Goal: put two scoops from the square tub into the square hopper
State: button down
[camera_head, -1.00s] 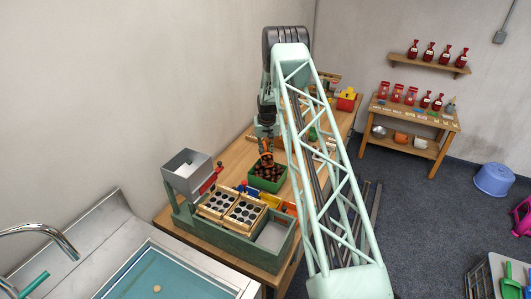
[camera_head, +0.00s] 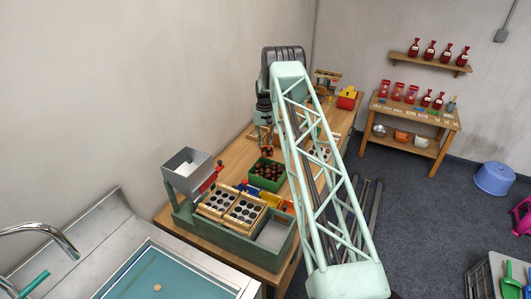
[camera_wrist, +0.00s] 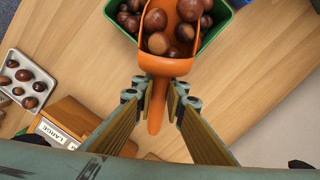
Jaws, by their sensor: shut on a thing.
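The square tub (camera_head: 264,184) is green and holds brown chestnuts; it stands on the wooden table, and part of its rim shows in the wrist view (camera_wrist: 213,37). My gripper (camera_wrist: 158,90) is shut on the handle of an orange scoop (camera_wrist: 168,66). The scoop carries several chestnuts and appears above the tub's near edge in the wrist view. In the head view the scoop (camera_head: 267,150) is small and dark, just above and behind the tub. The square hopper (camera_head: 187,181) is a grey open box on a green stand, left of the tub; its inside looks pale.
Two wooden frames with dark round holes (camera_head: 228,203) sit on the green stand between hopper and tub. Blue, yellow and red pieces (camera_head: 268,198) lie before the tub. A metal tray of chestnuts (camera_wrist: 40,75) and a box labelled LARGE (camera_wrist: 78,120) show in the wrist view.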

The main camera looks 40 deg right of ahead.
jog(key=shift+w+d+r, duration=0.1)
jog(key=shift+d+r, duration=0.05)
jog(key=shift+r, duration=0.25)
dwell(0.5)
